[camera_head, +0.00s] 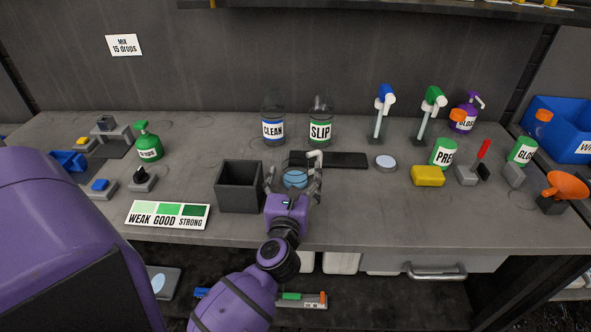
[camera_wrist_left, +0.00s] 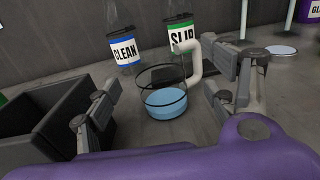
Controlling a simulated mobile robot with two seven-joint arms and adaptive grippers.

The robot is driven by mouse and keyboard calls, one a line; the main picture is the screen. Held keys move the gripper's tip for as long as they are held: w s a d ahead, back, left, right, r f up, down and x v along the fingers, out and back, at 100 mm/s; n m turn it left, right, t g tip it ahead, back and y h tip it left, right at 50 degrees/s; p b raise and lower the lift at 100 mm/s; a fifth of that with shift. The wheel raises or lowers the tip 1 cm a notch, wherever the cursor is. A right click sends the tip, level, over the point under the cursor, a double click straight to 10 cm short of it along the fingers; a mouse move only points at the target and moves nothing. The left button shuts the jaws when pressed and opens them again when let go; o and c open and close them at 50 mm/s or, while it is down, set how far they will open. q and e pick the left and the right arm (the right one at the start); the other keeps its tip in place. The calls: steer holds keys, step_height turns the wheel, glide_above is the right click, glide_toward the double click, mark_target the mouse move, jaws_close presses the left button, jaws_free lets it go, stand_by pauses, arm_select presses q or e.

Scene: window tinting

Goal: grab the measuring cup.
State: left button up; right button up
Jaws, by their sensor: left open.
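The measuring cup (camera_head: 295,180) is a clear cup with blue liquid in it and a white handle on its right. It stands upright on the grey bench. In the left wrist view the cup (camera_wrist_left: 165,100) sits ahead of my palm, between the spread fingers. My left gripper (camera_head: 292,184) is open, with one finger on each side of the cup. In the left wrist view my left gripper (camera_wrist_left: 160,105) shows its right finger close to the white handle. I cannot tell whether either finger touches the cup. My right gripper is not in view.
A dark open box (camera_head: 240,188) stands close on the left of my left gripper. The CLEAN jar (camera_head: 273,127) and SLIP jar (camera_head: 320,129) stand behind the cup. A black mat (camera_head: 345,160) lies behind it to the right. The bench front right of the cup is clear.

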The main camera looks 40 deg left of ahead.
arm_select(q)
steer(key=x, duration=0.5)
steer(key=shift+w+a+f, duration=0.1)
steer(key=shift+a+f, duration=0.15)
steer(key=shift+f, duration=0.05)
steer(key=shift+c, duration=0.4)
steer(key=c, duration=1.2)
